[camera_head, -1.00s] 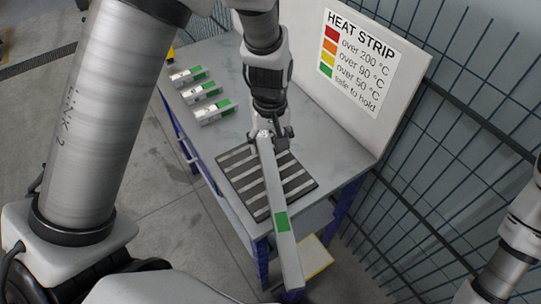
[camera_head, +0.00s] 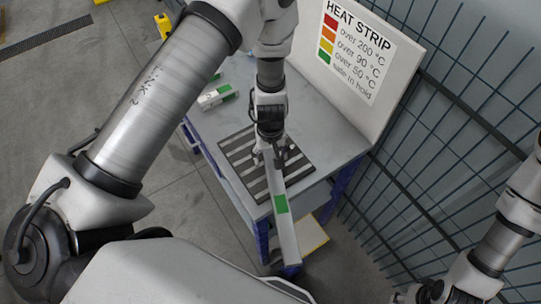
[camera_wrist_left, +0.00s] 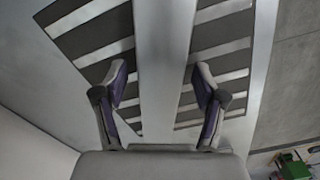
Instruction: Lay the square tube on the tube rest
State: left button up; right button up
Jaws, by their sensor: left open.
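The square tube (camera_head: 286,235) is a long pale grey bar with a green patch. It lies lengthwise over the tube rest (camera_head: 238,150), a dark slatted pad on the table, and its near end sticks out past the table's front edge. In the left wrist view the tube (camera_wrist_left: 165,60) runs between the two fingers, with slats of the rest (camera_wrist_left: 90,35) on both sides. My left gripper (camera_head: 271,158) is open over the rest, its fingers (camera_wrist_left: 160,85) apart from the tube on each side. My right arm shows at lower right; its gripper (camera_head: 430,292) is cut off by the frame.
A white block with a green patch (camera_head: 216,97) lies on the table's left part, with another partly hidden behind my arm. A white heat-strip sign (camera_head: 357,50) stands at the table's back right. A blue mesh fence (camera_head: 450,110) runs along the right.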

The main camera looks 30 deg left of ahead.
pick_arm(q)
jog(key=shift+s+r, duration=0.1)
grip_shut()
jog(key=shift+r, duration=0.1)
